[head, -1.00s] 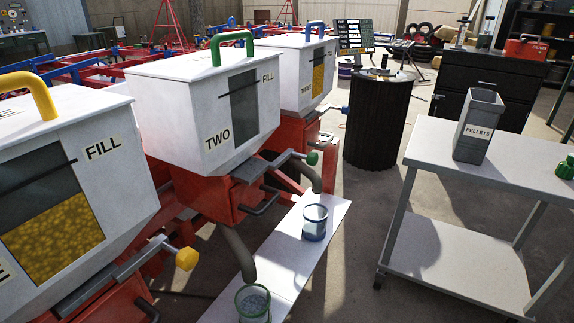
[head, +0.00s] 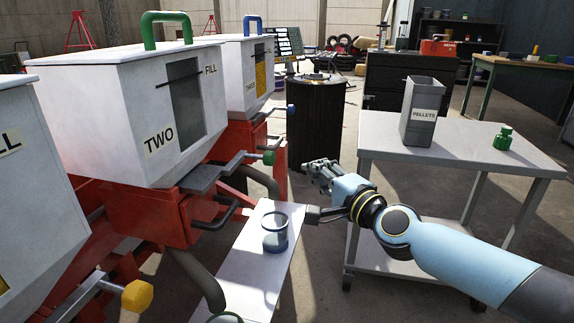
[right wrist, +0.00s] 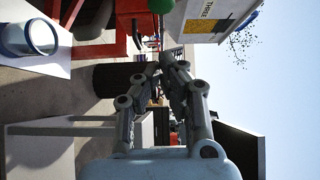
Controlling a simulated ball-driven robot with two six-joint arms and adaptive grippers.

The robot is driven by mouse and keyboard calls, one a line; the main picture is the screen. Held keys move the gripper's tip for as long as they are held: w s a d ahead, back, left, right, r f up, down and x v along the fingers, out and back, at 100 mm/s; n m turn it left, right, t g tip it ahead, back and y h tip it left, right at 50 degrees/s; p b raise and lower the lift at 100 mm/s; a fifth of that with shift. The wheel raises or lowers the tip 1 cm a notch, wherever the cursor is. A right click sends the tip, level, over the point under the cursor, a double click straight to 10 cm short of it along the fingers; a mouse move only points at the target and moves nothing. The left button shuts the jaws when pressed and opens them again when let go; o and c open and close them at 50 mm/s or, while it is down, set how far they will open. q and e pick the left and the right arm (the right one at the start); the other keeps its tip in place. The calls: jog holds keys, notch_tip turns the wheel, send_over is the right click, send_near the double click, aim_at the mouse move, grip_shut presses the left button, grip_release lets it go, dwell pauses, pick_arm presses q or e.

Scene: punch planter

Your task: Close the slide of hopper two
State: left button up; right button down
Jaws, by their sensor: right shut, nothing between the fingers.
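Hopper two (head: 110,110) is a white box with a green lid handle, a "TWO" label and a dark, empty-looking window. Its slide (head: 212,176) is a grey plate with a bar under the hopper, and it sticks out to the right, ending in a green knob (head: 268,157). A green knob (right wrist: 160,4) also shows at the top edge of the right wrist view. My right gripper (head: 307,168) is shut and empty, in the air to the right of the green knob and apart from it. It also shows in the right wrist view (right wrist: 173,58). My left gripper is not in view.
A blue-rimmed jar (head: 275,240) stands on a white board (head: 255,268) below the slide. A grey table (head: 385,140) with the pellets container (head: 420,112) and a green-capped bottle (head: 503,140) stands right. Hopper three (head: 235,75) is behind, beside a black barrel (head: 315,120).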

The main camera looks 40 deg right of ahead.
aim_at(272, 164)
jog(key=w+a, duration=0.2)
jog(key=w, duration=0.4)
jog(key=shift+a, duration=0.2)
jog(key=shift+w, duration=0.1)
jog(key=w+a, duration=0.3)
jog(key=shift+w, duration=0.25)
